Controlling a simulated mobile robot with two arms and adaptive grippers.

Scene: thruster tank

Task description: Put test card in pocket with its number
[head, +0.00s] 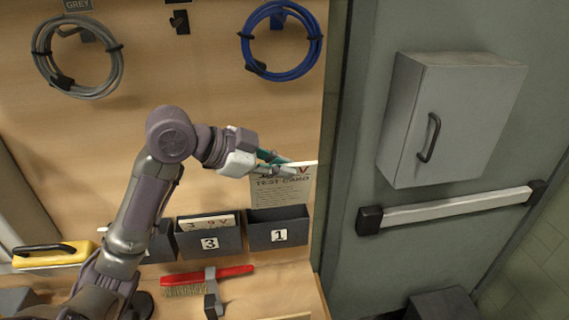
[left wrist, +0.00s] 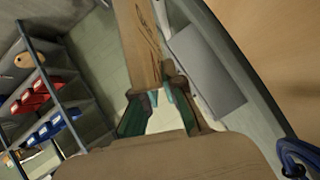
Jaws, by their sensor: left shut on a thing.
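My left gripper (head: 290,170) is shut on a thin pale card (head: 304,163), seen nearly edge-on, so I cannot read its number. It is above the dark pocket marked 1 (head: 262,236) and in front of a printed TEST CARD sheet (head: 282,192) on the wooden panel. The pocket marked 3 (head: 228,241) has a card reading about 3.9 V (head: 207,222) in it. Another dark pocket (head: 161,246) is partly hidden behind my left arm. In the left wrist view the fingertips (left wrist: 162,92) are close together; the held card is hard to make out there. My right gripper is not in view.
Grey (head: 42,72) and blue (head: 243,45) cable coils hang above. A grey door (head: 350,255) with a push bar (head: 455,207) and wall box (head: 465,115) stands right.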

